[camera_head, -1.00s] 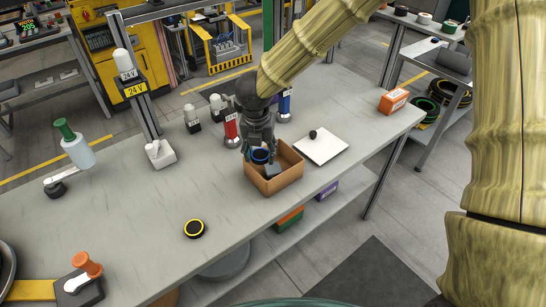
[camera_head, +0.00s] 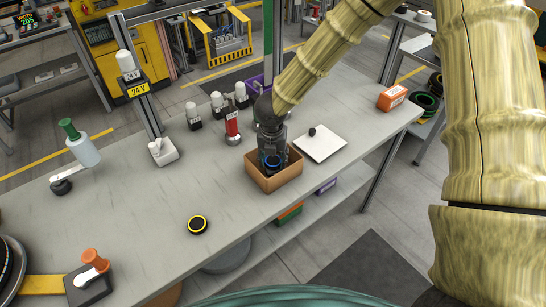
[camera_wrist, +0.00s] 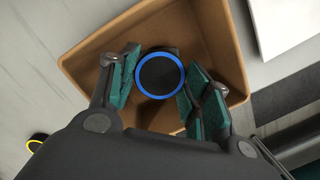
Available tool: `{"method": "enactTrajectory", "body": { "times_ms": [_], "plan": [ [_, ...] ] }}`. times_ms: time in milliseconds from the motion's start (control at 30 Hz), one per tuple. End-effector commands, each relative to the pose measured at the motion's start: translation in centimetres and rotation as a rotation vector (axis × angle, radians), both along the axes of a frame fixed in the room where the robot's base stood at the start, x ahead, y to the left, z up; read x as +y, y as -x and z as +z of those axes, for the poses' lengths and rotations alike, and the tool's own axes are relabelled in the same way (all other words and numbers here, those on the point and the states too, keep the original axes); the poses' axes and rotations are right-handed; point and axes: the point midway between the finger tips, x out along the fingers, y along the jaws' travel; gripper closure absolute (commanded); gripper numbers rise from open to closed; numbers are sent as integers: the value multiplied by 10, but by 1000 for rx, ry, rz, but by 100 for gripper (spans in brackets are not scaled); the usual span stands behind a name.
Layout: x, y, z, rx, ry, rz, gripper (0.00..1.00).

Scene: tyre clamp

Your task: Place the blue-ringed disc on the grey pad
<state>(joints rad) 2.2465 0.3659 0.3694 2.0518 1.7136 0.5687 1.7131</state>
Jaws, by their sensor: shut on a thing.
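The blue-ringed disc (camera_wrist: 160,75) is black with a bright blue rim. My gripper (camera_wrist: 158,82) is shut on it, with a teal-padded finger on each side. In the head view the disc (camera_head: 272,161) and my gripper (camera_head: 270,164) are low inside an open cardboard box (camera_head: 277,184). The grey pad is mostly hidden beneath the disc and gripper; a dark grey edge shows just beyond the disc in the wrist view. I cannot tell whether the disc touches it.
The box walls surround my gripper closely. A white plate with a black knob (camera_head: 320,144) lies right of the box. A yellow-ringed disc (camera_head: 197,224) lies to the front left. The bench's front left is largely clear.

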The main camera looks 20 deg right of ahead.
Motion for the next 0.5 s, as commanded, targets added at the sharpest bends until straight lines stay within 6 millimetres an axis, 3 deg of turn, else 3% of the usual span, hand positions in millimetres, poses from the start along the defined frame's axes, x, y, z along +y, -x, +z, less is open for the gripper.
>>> {"method": "enactTrajectory", "body": {
  "times_ms": [467,500],
  "plan": [
    [0,0,-8,0,-1,0,75],
    [0,0,-6,-1,0,0,46]
  ]
}}
